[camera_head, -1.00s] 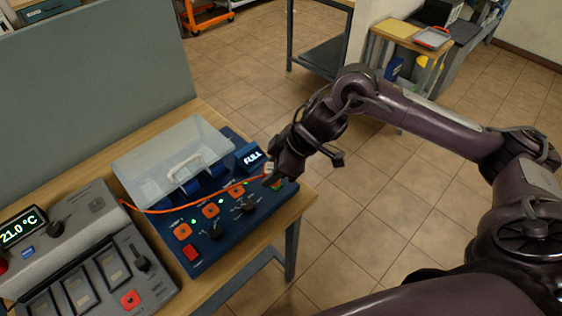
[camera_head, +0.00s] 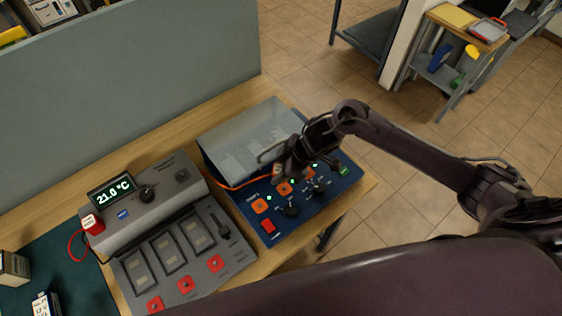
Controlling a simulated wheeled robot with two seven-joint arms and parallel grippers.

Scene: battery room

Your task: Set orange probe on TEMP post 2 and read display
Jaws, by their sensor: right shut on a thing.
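The middle orange post (camera_head: 284,188) lies just below the gripper. Another orange post (camera_head: 261,205) is nearer to me. The third is largely covered by the gripper. I cannot tell whether the probe touches a post. The display (camera_head: 113,191) on the grey unit reads 21.0 °C. My left gripper is not in view.
A clear lid (camera_head: 245,140) stands over the back of the blue box, close to my right gripper. The grey unit (camera_head: 165,205) with red buttons is at left. A grey partition (camera_head: 130,85) closes off the back.

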